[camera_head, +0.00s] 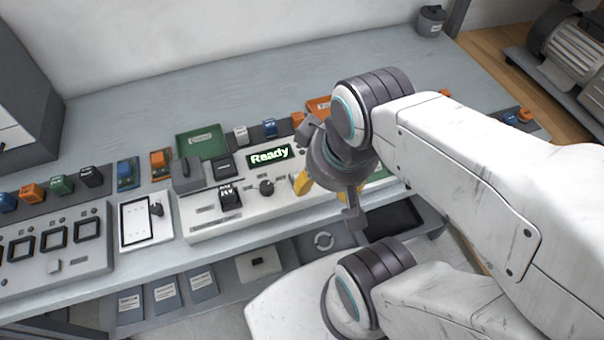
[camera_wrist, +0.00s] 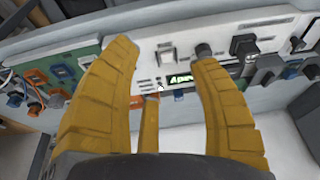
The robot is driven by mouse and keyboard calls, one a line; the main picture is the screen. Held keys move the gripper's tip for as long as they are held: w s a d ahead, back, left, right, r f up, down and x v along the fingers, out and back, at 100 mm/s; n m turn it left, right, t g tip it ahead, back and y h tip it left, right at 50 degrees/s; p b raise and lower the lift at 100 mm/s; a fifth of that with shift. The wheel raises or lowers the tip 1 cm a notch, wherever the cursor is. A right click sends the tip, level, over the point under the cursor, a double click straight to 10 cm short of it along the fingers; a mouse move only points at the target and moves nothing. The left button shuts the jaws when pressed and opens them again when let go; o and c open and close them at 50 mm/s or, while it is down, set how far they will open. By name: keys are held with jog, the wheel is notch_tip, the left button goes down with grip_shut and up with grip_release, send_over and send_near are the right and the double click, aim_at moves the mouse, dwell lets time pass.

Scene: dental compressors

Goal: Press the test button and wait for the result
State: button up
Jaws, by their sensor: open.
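The white test panel (camera_head: 215,213) stands on the bench with a lit green display (camera_head: 269,155) reading "Ready". The display (camera_wrist: 180,81) is also lit in the wrist view. The panel has a black knob (camera_head: 266,187) and a black rocker switch (camera_head: 230,197). A pale square button in a dark frame (camera_wrist: 168,57) shows between the fingertips in the wrist view; its label is not readable, so I cannot tell if it is the test button. My gripper (camera_head: 323,189) is open and empty, with yellow fingers over the panel's right part, which it partly hides. I see no clear contact.
A green tray (camera_head: 201,141) lies behind the panel. Orange, blue, green and black small parts line the bench, including an orange one (camera_head: 33,193). A tablet-like white plate (camera_head: 146,221) and another panel (camera_head: 52,255) stand at left.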

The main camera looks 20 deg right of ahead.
jog(key=shift+c, duration=0.6)
grip_shut()
jog(key=c, duration=1)
grip_release()
